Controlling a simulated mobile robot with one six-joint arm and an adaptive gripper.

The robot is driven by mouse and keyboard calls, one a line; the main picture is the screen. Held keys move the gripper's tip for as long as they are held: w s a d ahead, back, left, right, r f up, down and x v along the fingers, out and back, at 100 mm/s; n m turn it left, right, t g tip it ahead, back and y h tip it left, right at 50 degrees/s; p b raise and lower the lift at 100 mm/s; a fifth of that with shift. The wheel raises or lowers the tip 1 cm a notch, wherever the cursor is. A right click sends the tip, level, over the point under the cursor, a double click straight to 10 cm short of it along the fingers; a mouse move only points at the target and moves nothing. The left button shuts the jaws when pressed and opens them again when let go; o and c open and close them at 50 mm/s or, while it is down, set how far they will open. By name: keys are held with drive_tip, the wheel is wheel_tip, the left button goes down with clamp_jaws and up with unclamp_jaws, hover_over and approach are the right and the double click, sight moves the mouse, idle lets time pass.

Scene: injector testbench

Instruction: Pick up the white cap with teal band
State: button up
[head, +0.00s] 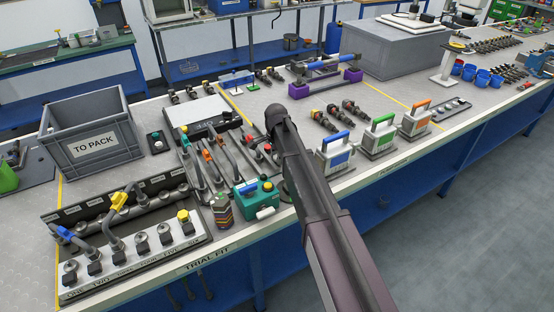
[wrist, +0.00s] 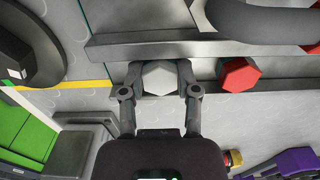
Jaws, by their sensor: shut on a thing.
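In the wrist view a white six-sided cap (wrist: 159,77) sits between the two fingers of my gripper (wrist: 159,80). The fingers are shut on its left and right sides. In the head view my arm hides the gripper and the cap.
A red six-sided cap (wrist: 239,74) is close to the right of my gripper. A grey rail (wrist: 120,45) runs across behind. In the head view, a TO PACK crate (head: 92,148) stands at left and a TRIAL FIT rack (head: 130,262) at front left.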

drive_tip(key=shift+r, duration=0.25)
wheel_tip(320, 180, up, 10)
drive_tip(key=p, duration=1)
drive_tip(key=shift+f, duration=0.25)
drive_tip(key=shift+s, duration=0.15)
idle(0.6)
